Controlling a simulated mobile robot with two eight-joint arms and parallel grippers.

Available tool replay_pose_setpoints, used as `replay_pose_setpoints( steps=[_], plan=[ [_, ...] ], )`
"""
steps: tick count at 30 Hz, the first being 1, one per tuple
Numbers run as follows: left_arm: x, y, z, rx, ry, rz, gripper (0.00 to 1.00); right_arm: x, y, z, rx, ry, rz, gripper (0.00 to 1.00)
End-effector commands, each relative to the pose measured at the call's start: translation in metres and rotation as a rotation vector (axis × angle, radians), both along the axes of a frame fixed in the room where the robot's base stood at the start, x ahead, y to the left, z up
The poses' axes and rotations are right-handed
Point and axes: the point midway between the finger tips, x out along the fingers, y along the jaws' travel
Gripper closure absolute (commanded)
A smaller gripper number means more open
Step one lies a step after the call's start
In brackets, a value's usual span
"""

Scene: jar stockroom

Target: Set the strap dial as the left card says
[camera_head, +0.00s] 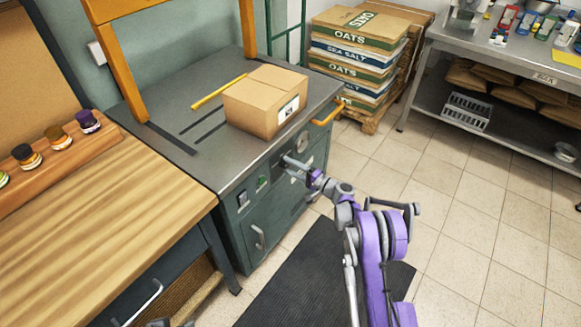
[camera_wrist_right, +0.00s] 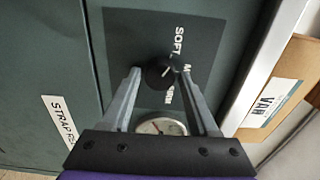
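The strap dial (camera_wrist_right: 160,71) is a small dark round knob on a dark plate on the machine's green-grey front, seen in the right wrist view. Its light pointer line slants toward the upper right. "SOFT" (camera_wrist_right: 179,42) is readable beside it; the other printed words are partly hidden by the knob and a finger. My right gripper (camera_wrist_right: 160,74) is open, with its fingertips on either side of the knob; I cannot tell whether they touch it. In the head view my right gripper (camera_head: 288,160) reaches the machine front. I cannot make out the left card.
A round gauge (camera_wrist_right: 160,126) lies near the dial. A cardboard box (camera_head: 264,103) and a yellow strip (camera_head: 219,91) are on the strapping machine's top (camera_head: 184,163). A wooden bench (camera_head: 110,220) with several jars stands left. Open tiled floor (camera_head: 480,210) lies right.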

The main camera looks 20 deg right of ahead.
Motion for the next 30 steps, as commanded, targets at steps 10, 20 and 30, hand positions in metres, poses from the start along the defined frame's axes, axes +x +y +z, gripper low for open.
replay_pose_setpoints(
  steps=[10, 20, 30],
  plan=[
    [0.0, 0.0, 0.0, 0.0, 0.0, 0.0, 0.5, 0.0, 0.0, 0.0, 0.0, 0.0, 0.0, 1.0],
    [0.0, 0.0, -0.005, 0.0, 0.002, 0.0, 0.5, 0.0, 0.0, -0.001, 0.034, 0.026, 0.0, 1.0],
    [0.001, 0.0, -0.028, 0.0, 0.01, 0.0, 0.5, 0.0, 0.0, -0.003, 0.212, 0.167, 0.001, 1.0]
  ],
)
